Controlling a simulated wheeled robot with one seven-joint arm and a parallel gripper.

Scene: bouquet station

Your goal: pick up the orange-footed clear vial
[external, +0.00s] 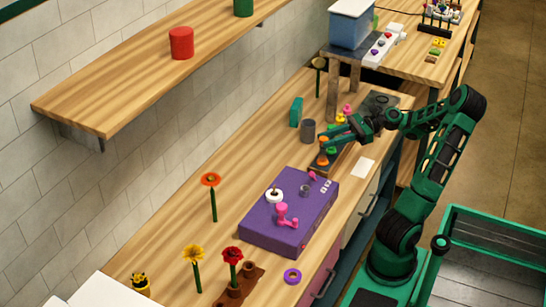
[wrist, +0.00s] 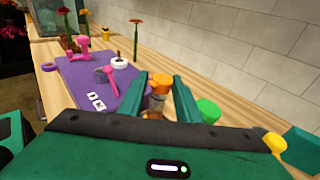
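The clear vial (wrist: 157,92) with orange at its top stands between the fingers of my gripper (wrist: 160,84) in the wrist view. Its lower part is partly hidden by my gripper body. The fingers lie on either side of it and look spread; contact is not clear. In the external view the vial's orange part (external: 323,142) shows beside my gripper (external: 328,136), above a dark rack (external: 318,170). A green-topped piece (wrist: 208,110) stands just right of the right finger in the wrist view.
A purple box (external: 262,233) with pink handles and a white ring lies nearby. A grey cup (external: 308,131) and a teal block (external: 296,111) stand near the wall. Flowers (external: 213,197) stand on the left. A white card (external: 363,168) lies near the front edge. A shelf (external: 130,85) hangs above.

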